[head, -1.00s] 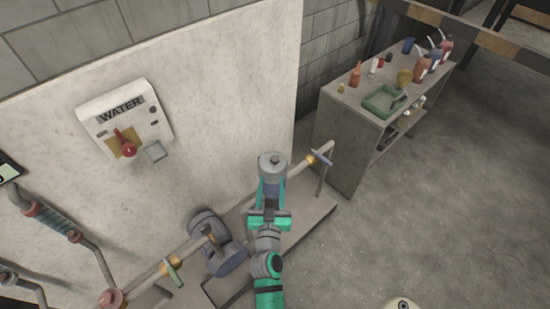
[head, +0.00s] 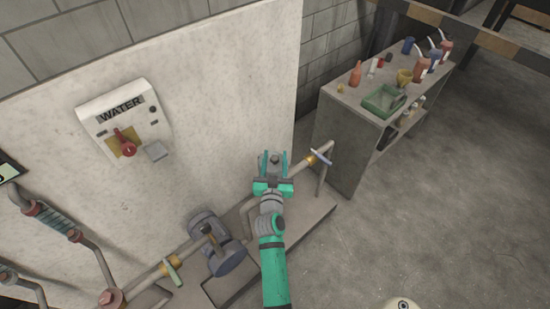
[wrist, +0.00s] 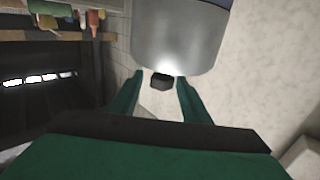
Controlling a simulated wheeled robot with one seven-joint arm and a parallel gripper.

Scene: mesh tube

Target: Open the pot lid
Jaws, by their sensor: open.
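The grey metal pot (wrist: 180,35) fills the top of the wrist view, its shiny side and rounded rim visible. A dark lid knob (wrist: 161,81) juts from its rim end. My gripper (wrist: 160,85) is open, with one green finger on each side of the knob. I cannot tell whether the fingers touch it. In the head view, my gripper (head: 274,156) covers most of the pot, and the knob (head: 275,160) shows between the fingers. The lid's face is hidden.
A pipe with a yellow fitting (head: 312,160) runs beside my gripper. A grey-blue pump (head: 222,250) stands to the left. A shelf (head: 345,130) with bottles and a green tray (head: 384,101) stands to the right. A red-handled water box (head: 125,122) hangs on the wall panel.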

